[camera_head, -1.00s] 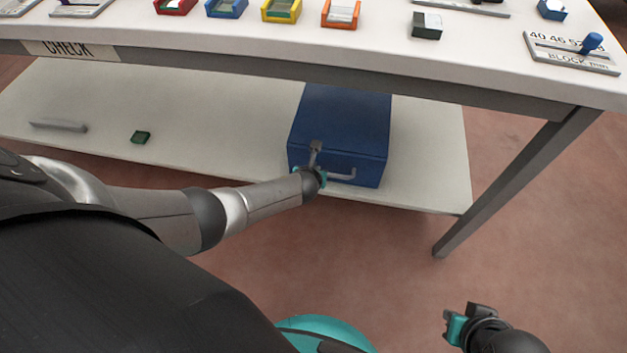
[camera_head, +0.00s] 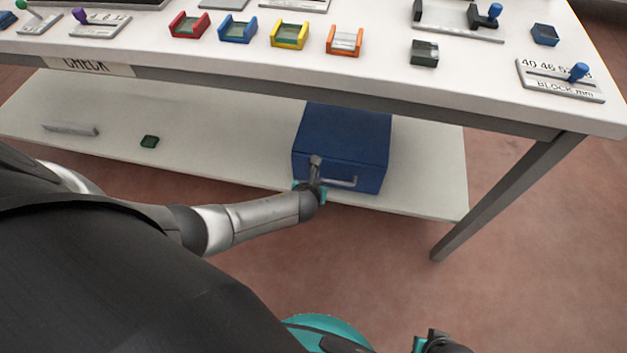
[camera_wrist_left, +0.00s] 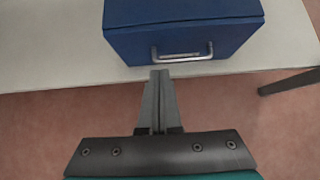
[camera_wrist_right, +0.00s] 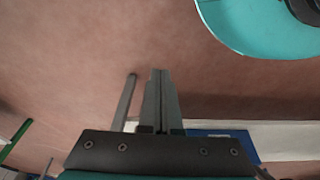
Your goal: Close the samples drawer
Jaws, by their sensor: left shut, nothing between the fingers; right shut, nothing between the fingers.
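The samples drawer appears to be the blue box with a front handle on the lower shelf, below the table's right half. Its drawer front (camera_head: 345,173) looks level with the box body, and I see no clear gap. The grey bar handle (camera_wrist_left: 182,56) shows in the left wrist view. My left gripper (camera_head: 316,160) is shut and empty in front of the box, left of the handle; contact cannot be told. It also shows in the left wrist view (camera_wrist_left: 160,74). My right gripper (camera_wrist_right: 160,74) is shut and empty over the floor, partly cut off in the head view.
The lower shelf (camera_head: 220,150) also bears a grey bar (camera_head: 70,129) and a small green block (camera_head: 149,141). The table top (camera_head: 380,65) above holds coloured trays and slider gauges. A table leg (camera_head: 500,200) stands right of the box. Floor in front is clear.

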